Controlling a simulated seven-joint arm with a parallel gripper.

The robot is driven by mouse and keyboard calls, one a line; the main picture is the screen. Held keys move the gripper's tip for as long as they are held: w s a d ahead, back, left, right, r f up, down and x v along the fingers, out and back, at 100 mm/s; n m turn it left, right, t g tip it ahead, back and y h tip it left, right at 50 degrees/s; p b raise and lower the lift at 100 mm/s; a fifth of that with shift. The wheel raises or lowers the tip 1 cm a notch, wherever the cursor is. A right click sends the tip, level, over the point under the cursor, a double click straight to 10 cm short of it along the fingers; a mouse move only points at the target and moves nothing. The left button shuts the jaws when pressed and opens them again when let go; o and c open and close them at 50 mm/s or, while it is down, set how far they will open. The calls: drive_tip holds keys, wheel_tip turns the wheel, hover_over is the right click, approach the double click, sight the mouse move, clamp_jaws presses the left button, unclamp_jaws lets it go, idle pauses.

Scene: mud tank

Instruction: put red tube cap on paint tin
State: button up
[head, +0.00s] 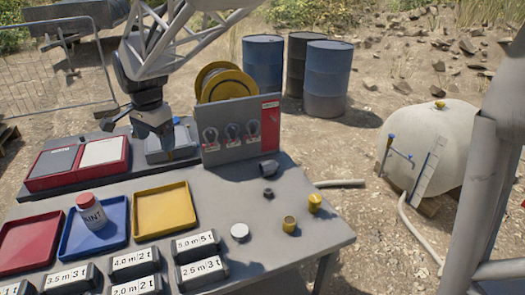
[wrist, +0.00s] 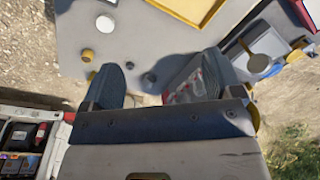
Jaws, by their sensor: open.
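No other red cap is clear. My gripper (head: 167,148) hangs at the back of the table, behind the trays and left of the shackle board, away from the tin. In the wrist view my gripper (wrist: 160,80) has its fingers wide apart with nothing held between them. The tin is not visible there.
A yellow tray (head: 161,209) and a red tray (head: 28,240) flank the blue one. Labelled blocks (head: 133,263) line the front. The shackle board (head: 240,133) stands upright behind. A white disc (head: 240,232), grey elbow (head: 268,168) and yellow cup (head: 290,224) lie at right.

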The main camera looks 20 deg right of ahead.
drive_tip(key=s+d+f+n, duration=0.1)
drive_tip(key=s+d+n, duration=0.2)
drive_tip(key=s+d, duration=0.3)
drive_tip(key=s+d+f+n+t, duration=0.1)
drive_tip(key=s+d, duration=0.6)
drive_tip(key=s, duration=0.7)
drive_tip(key=s+d+f+n, duration=0.2)
drive_tip(key=s+d+n, duration=0.4)
drive_tip(key=s, duration=0.5)
drive_tip(key=shift+d+f, duration=0.2)
drive_tip(key=shift+d, duration=0.1)
